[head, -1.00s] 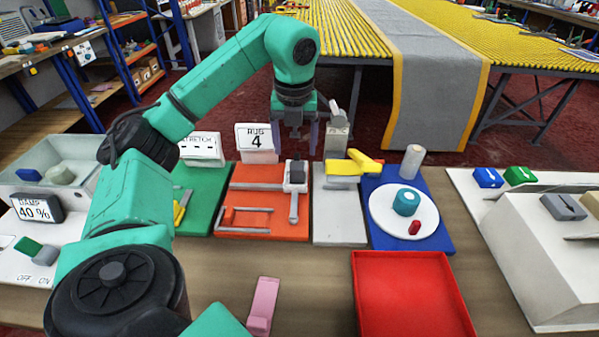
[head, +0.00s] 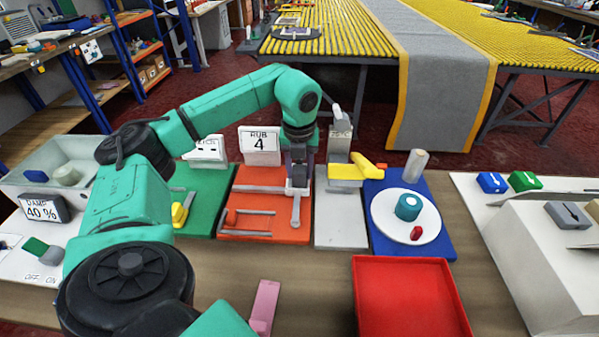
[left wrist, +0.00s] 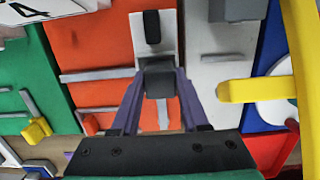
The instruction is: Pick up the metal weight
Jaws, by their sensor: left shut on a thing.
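My left gripper (head: 298,186) is down at the orange board (head: 262,186), and its arm comes in from the left. In the left wrist view its purple fingers (left wrist: 157,106) are shut on a small dark grey block (left wrist: 160,80), which looks like the metal weight. The block is at the white mount (left wrist: 152,36) on the orange board; I cannot tell whether it is clear of it. In the head view the fingers partly hide it.
A grey board with a yellow-handled part (head: 352,170) stands just right of the gripper. Beyond it, a blue board (head: 430,236) carries a white disc and a grey cylinder (head: 415,166). An empty red tray (head: 400,262) lies in front. A sign (head: 259,145) stands behind.

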